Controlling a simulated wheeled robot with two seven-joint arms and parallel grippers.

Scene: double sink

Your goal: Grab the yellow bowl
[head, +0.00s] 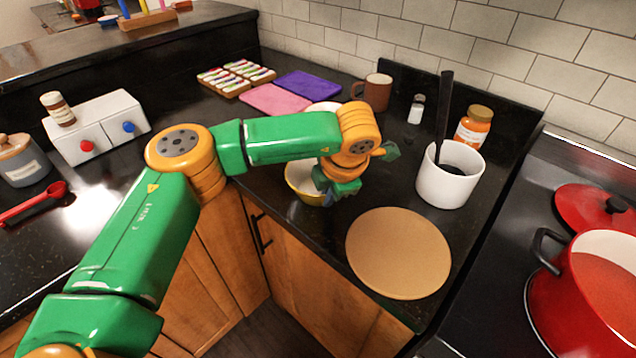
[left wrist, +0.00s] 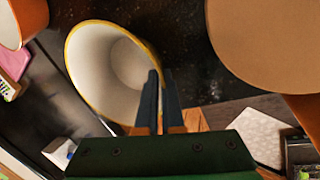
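The yellow bowl (head: 303,184) has a white inside and stands on the black counter, partly hidden by my left gripper. The left wrist view shows its white inside and yellow rim (left wrist: 112,75). My left gripper (head: 337,188) is at the bowl's right side. In the left wrist view its two fingers (left wrist: 160,88) are close together, one on the inner side of the rim and one on the outer side, with the bowl's wall between them. My right gripper is not in view.
A round tan board (head: 398,253) lies to the right, with a white pot (head: 449,176) behind it. A brown mug (head: 374,92), another pale bowl (head: 323,106) and pink and purple mats (head: 307,85) are farther back. A red pot (head: 590,290) stands on the stove.

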